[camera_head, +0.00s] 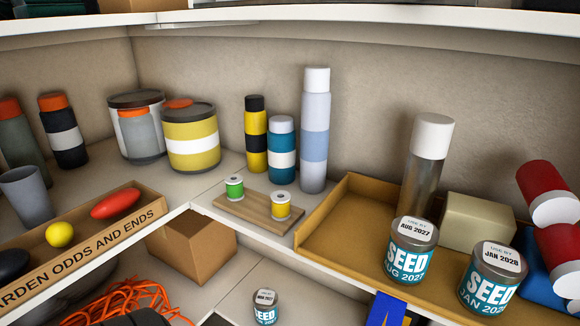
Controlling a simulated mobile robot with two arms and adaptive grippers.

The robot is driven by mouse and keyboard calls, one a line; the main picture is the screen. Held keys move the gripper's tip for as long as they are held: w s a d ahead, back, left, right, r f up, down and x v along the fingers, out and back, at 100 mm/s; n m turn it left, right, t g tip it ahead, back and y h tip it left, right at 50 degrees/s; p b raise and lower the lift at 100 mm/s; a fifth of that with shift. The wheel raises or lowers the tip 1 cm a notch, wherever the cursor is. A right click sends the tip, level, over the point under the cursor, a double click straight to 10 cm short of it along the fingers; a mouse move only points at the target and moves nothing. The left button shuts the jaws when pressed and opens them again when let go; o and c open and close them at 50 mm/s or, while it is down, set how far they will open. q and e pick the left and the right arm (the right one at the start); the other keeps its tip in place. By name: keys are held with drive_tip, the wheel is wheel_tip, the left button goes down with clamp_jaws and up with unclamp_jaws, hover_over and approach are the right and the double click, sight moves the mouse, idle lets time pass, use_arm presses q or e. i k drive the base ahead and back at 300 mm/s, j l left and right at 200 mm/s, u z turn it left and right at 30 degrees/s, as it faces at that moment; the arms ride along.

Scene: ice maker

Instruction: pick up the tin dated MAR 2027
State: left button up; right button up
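Three SEED tins with teal labels are in view. One small tin (265,311) stands on the lower shelf at the bottom centre, cut off by the frame's bottom edge. The date on its lid is tiny and looks like MAR 2027, but I cannot read it surely. A tin marked AUG 2027 (408,262) and a tin marked JAN 2028 (489,290) stand at the tan tray (345,215) on the upper right shelf. Neither of my grippers is in view.
A spool board (245,212) and several bottles stand left of the tray. A blue ribbon (385,311) hangs at the shelf edge. A cardboard box (192,248) and orange cord (125,300) lie on the lower shelf. The upper shelf edge overhangs the lower level.

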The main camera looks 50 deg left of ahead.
sight(265, 300)
drive_tip(key=u, duration=1.7)
